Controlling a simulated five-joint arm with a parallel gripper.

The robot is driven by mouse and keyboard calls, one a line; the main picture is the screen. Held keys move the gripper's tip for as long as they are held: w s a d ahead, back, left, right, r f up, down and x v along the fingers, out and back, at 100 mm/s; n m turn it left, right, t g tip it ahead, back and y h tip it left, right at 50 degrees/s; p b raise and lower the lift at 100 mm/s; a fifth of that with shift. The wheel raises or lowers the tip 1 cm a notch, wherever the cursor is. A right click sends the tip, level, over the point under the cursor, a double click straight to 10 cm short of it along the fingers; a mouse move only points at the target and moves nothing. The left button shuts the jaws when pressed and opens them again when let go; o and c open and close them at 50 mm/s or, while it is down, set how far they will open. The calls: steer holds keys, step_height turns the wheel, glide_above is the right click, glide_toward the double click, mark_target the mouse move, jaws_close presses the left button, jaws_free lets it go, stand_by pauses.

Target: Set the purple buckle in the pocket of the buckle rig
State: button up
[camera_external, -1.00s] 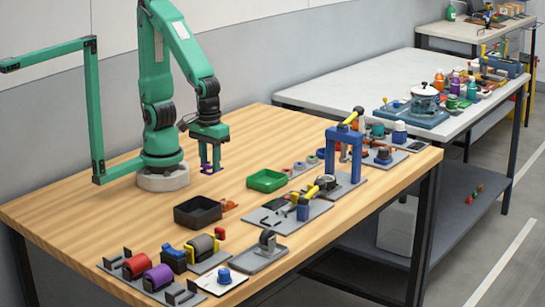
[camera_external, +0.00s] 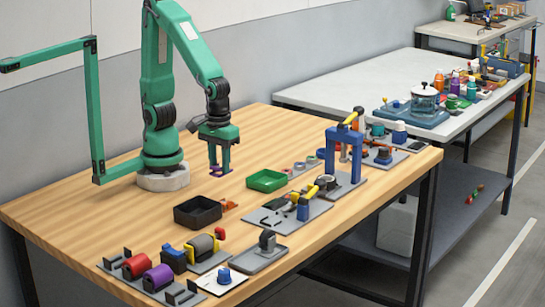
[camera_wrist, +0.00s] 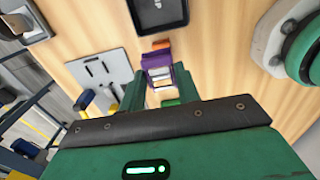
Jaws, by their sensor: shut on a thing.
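My gripper (camera_external: 220,168) is shut on the purple buckle (camera_external: 215,170) and holds it in the air above the wooden table, behind the black tray. In the wrist view the purple buckle (camera_wrist: 183,78) shows between the green fingers of my gripper (camera_wrist: 158,88), partly hidden by them. A grey plate (camera_external: 262,222) with dark slots and a blue, yellow-handled clamp (camera_external: 303,211) lies to the right and nearer the front edge; it looks like the buckle rig, but I cannot be sure. The plate also shows in the wrist view (camera_wrist: 88,62). My gripper is well apart from it.
A black tray (camera_external: 198,221) and an orange piece (camera_external: 229,204) stand between my gripper and the front. A green tray (camera_external: 267,190) is to the right. A blue arch (camera_external: 329,150) stands tall farther right. Rollers and blocks (camera_external: 158,277) fill the front left corner.

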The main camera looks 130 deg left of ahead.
steer(key=w+a+f, duration=0.1)
steer(key=w, duration=0.7)
steer(key=w+a+f, duration=0.1)
steer(key=w+f, duration=0.1)
steer(key=w, duration=0.6)
steer(key=shift+a, duration=0.35)
steer(key=shift+s+f, duration=0.1)
steer(key=shift+f, duration=0.05)
steer(key=shift+f, duration=3.35)
steer(key=shift+f, duration=0.1)
steer(key=o, duration=1.4)
steer(key=shift+o, duration=0.2)
